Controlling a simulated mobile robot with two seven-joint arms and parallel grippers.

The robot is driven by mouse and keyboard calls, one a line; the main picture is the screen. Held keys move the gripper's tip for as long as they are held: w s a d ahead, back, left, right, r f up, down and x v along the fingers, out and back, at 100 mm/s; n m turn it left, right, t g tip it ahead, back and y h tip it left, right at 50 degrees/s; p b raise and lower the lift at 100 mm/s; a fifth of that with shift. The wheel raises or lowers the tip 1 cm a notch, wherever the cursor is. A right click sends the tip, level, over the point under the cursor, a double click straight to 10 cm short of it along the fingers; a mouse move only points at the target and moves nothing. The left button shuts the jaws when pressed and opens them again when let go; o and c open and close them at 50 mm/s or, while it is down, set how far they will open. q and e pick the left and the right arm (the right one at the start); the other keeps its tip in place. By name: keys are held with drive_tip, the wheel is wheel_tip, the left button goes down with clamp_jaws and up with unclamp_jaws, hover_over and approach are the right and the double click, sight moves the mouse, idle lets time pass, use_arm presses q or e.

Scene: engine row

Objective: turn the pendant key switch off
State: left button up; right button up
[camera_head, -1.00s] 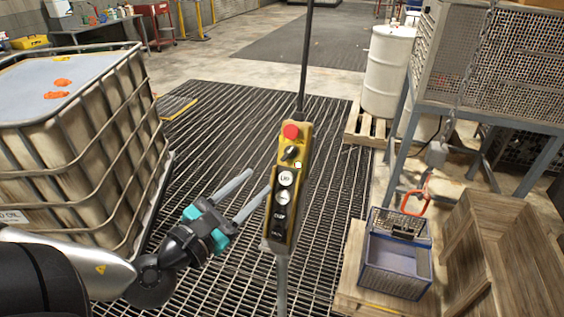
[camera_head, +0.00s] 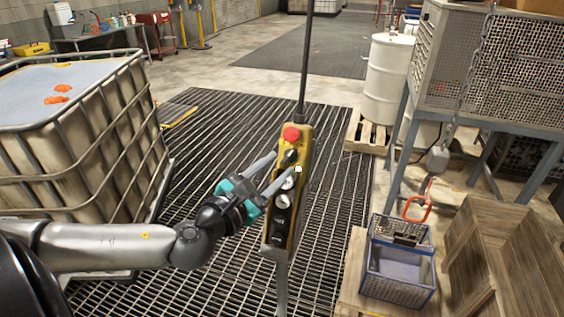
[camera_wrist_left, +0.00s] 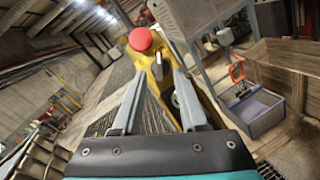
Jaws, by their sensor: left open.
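The yellow pendant (camera_head: 303,190) hangs on a dark cable in the middle of the head view, slightly tilted. It has a red mushroom button (camera_head: 291,134) on top, a dark key switch (camera_head: 290,157) below it, then several round buttons. My left gripper (camera_head: 276,165) is open, its two pale fingers reaching toward the pendant's face at key switch height. In the left wrist view the red button (camera_wrist_left: 140,39) and the key switch (camera_wrist_left: 157,66) show ahead, the key switch between the finger lines. Whether the fingers touch it I cannot tell. My right gripper is not in view.
A caged liquid tank (camera_head: 75,150) stands at the left. A blue wire basket (camera_head: 402,262) sits on wood at the lower right, near an orange hook (camera_head: 418,207). A white drum (camera_head: 388,78) stands behind. Grating floor around the pendant is clear.

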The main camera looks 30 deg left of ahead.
sight(289, 156)
use_arm(q)
drive_tip(key=shift+w, duration=1.3)
clamp_jaws()
